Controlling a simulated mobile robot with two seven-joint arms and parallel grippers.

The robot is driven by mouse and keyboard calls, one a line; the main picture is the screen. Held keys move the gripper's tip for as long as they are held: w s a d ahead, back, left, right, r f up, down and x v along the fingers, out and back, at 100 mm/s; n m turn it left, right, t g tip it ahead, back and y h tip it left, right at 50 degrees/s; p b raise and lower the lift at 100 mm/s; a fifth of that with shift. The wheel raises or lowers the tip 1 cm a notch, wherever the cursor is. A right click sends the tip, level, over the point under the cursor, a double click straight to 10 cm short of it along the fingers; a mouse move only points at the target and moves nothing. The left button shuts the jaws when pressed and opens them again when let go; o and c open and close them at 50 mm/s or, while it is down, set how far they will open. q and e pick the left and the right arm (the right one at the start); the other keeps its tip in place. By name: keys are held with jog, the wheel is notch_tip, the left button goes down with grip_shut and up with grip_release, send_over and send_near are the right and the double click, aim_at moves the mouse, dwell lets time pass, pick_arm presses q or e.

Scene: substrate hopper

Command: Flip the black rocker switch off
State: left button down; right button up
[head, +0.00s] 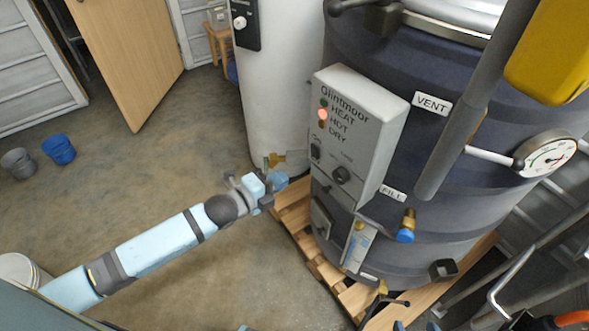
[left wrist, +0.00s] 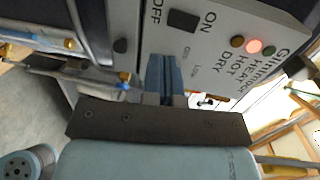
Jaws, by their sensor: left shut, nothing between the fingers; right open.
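The black rocker switch (head: 315,151) sits on the left part of the grey control box (head: 365,125), fixed to the dark drum. In the left wrist view the switch (left wrist: 183,20) lies between the printed words OFF and ON; its tilt cannot be told. A red lamp (head: 322,114) on the box is lit, and it also glows in the wrist view (left wrist: 254,46). My left gripper (head: 280,181) is shut and empty, below and left of the box. Its fingers (left wrist: 164,62) point towards the switch, apart from it. My right gripper (head: 415,327) shows only blue fingertips, spread apart.
A round black knob (head: 341,175) is on the box near the switch. A white cylinder (head: 275,90) stands behind at left. A brass valve with a blue cap (head: 405,234) and a wooden pallet (head: 310,250) are lower down.

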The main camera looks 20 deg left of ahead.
pick_arm(q)
jog(key=s+a, duration=0.1)
jog(key=s, duration=0.1)
jog(key=s+a, duration=0.1)
jog(key=s, duration=0.1)
jog(key=shift+a+f, duration=0.3)
jog(key=shift+f, duration=0.05)
pick_arm(e)
jog(key=shift+w+r, duration=0.3)
jog(key=shift+w, duration=0.35)
jog(key=shift+s+f, duration=0.1)
jog(key=shift+s+f, duration=0.2)
jog(key=shift+s, duration=0.05)
pick_arm(q)
jog(key=s+d+f+n+g+y, duration=0.25)
jog(key=s+f+n, duration=0.45)
jog(key=n, duration=0.4)
jog(key=s+d+f+n+g+y, duration=0.1)
jog(key=s+f+n+y, duration=0.25)
jog(key=s+n, duration=0.65)
notch_tip(320, 180, up, 11)
jog(key=p, duration=1.3)
jog(key=shift+w+a+r, duration=0.15)
jog(key=shift+w+a, duration=0.05)
jog(key=shift+w, duration=0.2)
pick_arm(e)
notch_tip(320, 180, up, 12)
jog(key=shift+s+d, duration=0.15)
jog(key=shift+d, duration=0.3)
